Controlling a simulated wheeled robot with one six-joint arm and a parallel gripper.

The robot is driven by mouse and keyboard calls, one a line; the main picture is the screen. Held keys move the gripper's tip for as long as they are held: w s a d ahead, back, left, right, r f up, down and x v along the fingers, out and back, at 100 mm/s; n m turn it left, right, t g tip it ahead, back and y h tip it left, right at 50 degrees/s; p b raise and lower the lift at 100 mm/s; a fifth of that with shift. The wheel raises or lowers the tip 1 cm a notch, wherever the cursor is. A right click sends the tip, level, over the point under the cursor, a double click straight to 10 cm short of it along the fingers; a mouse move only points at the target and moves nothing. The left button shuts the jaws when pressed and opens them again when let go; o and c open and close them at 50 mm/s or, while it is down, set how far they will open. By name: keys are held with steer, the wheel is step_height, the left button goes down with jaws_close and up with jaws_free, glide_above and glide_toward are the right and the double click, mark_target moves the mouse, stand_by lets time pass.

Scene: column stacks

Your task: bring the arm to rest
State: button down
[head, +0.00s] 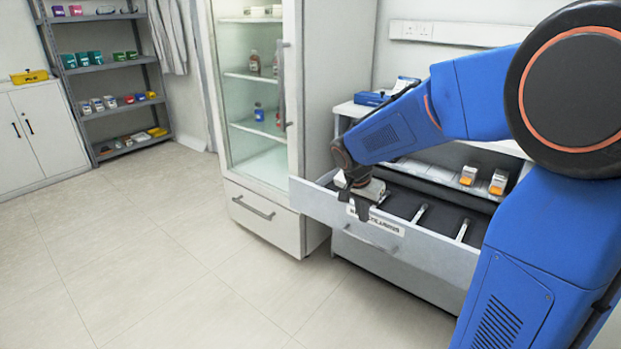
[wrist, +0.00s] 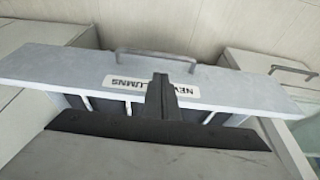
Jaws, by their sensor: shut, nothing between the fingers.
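My gripper (head: 363,210) is at the end of my blue arm (head: 400,125), low over the open drawer's left part. Its fingers overlap the top edge of the drawer front in the head view; I cannot tell whether they touch it. In the wrist view the shut, empty fingers (wrist: 160,82) cover part of the label on the drawer front. The drawer (head: 435,255) is pulled out, with a dark lining and light dividers. Its label (wrist: 130,86) partly reads "NEW" and "LUMNS". The handle (wrist: 155,58) shows beyond the label.
A glass-door cabinet (head: 255,110) with bottles stands left of the drawer. Orange-and-white boxes (head: 468,175) sit behind the drawer at right. A blue box (head: 372,98) is on the worktop. Grey shelves (head: 105,75) stand at far left. The floor (head: 150,270) in front is clear.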

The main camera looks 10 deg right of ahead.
steer(key=s+a+r+n+y, duration=0.1)
steer(key=s+r+n, duration=0.1)
steer(key=s, duration=0.7)
steer(key=s+a+r+n+t+y, duration=0.1)
steer(key=s+n, duration=0.4)
steer(key=s, duration=0.5)
steer(key=s+a+r+n+t+y, duration=0.1)
steer(key=s+a+r+n, duration=0.1)
steer(key=s, duration=0.8)
steer(key=shift+r+n, duration=0.35)
steer(key=shift+n, duration=0.45)
steer(key=shift+s, duration=0.1)
